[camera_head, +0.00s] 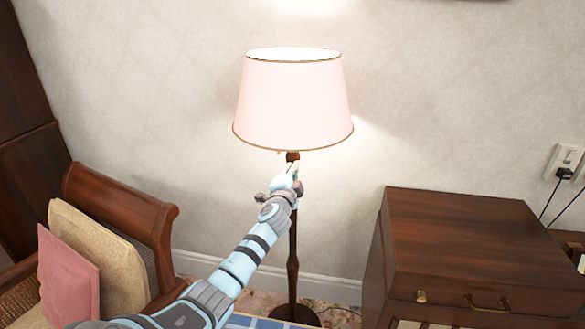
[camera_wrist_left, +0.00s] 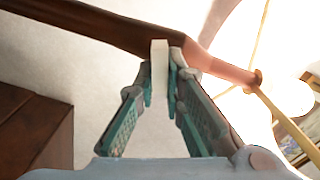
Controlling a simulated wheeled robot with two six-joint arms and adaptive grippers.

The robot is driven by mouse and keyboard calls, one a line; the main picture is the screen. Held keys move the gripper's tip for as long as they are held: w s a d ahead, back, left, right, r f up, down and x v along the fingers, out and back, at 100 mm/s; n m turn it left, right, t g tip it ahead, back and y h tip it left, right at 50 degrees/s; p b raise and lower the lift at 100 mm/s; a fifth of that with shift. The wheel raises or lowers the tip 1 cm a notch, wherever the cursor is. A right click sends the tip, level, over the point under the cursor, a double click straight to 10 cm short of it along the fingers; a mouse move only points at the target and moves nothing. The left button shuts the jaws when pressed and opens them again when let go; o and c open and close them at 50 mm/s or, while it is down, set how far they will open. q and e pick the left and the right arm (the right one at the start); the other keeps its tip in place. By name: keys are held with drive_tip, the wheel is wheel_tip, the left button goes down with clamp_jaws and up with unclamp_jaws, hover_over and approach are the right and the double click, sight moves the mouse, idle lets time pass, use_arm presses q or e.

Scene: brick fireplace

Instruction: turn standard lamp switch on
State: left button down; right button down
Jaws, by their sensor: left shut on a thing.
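The standard lamp has a pale pink shade (camera_head: 295,100) with gold rims, on a dark wooden pole (camera_head: 293,250). The shade glows and bright light falls on the wall, so the lamp is lit. My left gripper (camera_head: 290,170) is just under the shade, at the top of the pole. In the left wrist view its fingertips (camera_wrist_left: 160,80) are shut on a small white block, which looks like the lamp switch (camera_wrist_left: 160,57). The block stands against the brown pole (camera_wrist_left: 90,22). In the head view my fingers mostly hide it. My right gripper is not in view.
A wooden chair (camera_head: 155,225) with a pink cushion (camera_head: 68,275) and a beige one stands at the left. A brown wooden cabinet (camera_head: 465,240) stands at the right, below a wall socket (camera_head: 564,165) with a plug. The wall behind the lamp is clear.

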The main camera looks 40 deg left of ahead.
use_arm(q)
drive_tip(key=shift+f+m+p, duration=0.15)
drive_tip(key=shift+m+p, duration=0.05)
drive_tip(key=shift+m, duration=0.8)
drive_tip(key=shift+f+m+p, duration=0.1)
drive_tip(key=shift+m+p, duration=0.1)
drive_tip(key=shift+m, duration=0.8)
drive_tip(key=c, duration=1.7)
unclamp_jaws()
drive_tip(key=shift+w, duration=0.1)
drive_tip(key=v, duration=1.2)
